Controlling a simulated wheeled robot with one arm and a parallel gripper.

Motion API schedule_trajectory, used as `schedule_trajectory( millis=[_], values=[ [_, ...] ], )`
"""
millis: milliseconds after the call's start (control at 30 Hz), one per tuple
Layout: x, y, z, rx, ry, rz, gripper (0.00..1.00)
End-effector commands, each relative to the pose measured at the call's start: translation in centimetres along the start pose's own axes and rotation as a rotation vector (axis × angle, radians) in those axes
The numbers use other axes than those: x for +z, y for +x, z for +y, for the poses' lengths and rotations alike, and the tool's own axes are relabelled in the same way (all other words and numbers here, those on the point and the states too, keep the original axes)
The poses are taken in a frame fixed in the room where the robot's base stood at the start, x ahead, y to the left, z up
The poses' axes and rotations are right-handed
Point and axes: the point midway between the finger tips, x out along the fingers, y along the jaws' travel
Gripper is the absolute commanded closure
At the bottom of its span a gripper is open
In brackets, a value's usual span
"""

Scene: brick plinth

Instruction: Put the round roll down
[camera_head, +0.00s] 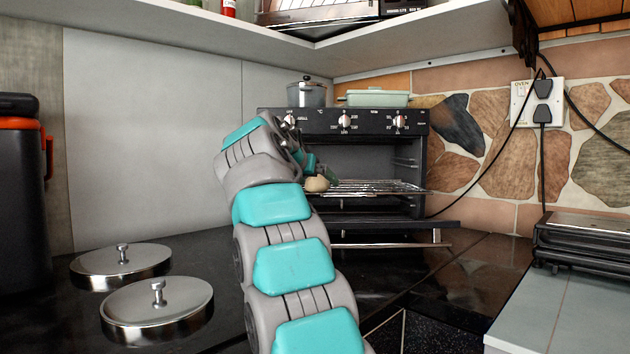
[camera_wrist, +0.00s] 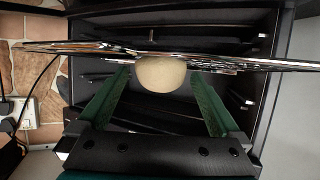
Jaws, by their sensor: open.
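The round roll (camera_head: 317,184), pale tan, sits on the wire rack (camera_head: 378,187) of the open toaster oven (camera_head: 407,160), near the rack's left side. My gripper (camera_head: 319,173) is at the oven opening, partly hidden behind my own arm. In the wrist view, which looks upside down, the roll (camera_wrist: 162,76) lies against the rack (camera_wrist: 95,48). My two green fingers (camera_wrist: 162,84) are spread wide, one on each side of the roll, with gaps between them and it.
The oven door (camera_head: 385,246) is folded down in front. A pot (camera_head: 307,94) and a pale green dish (camera_head: 377,98) stand on the oven. Two metal lids (camera_head: 160,310) lie at the left. A black appliance (camera_head: 585,245) stands at the right, and a shelf (camera_head: 190,25) hangs above.

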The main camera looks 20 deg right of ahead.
Motion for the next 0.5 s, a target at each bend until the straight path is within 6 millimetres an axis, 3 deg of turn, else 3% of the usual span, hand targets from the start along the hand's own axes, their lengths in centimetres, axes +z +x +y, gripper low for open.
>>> schedule_trajectory(
  millis=[267,500],
  values=[
    [-0.1,-1.4,0.0,0.000,0.000,0.001,0.00],
    [-0.2,-5.6,0.0,-0.002,0.002,0.003,0.00]
  ],
)
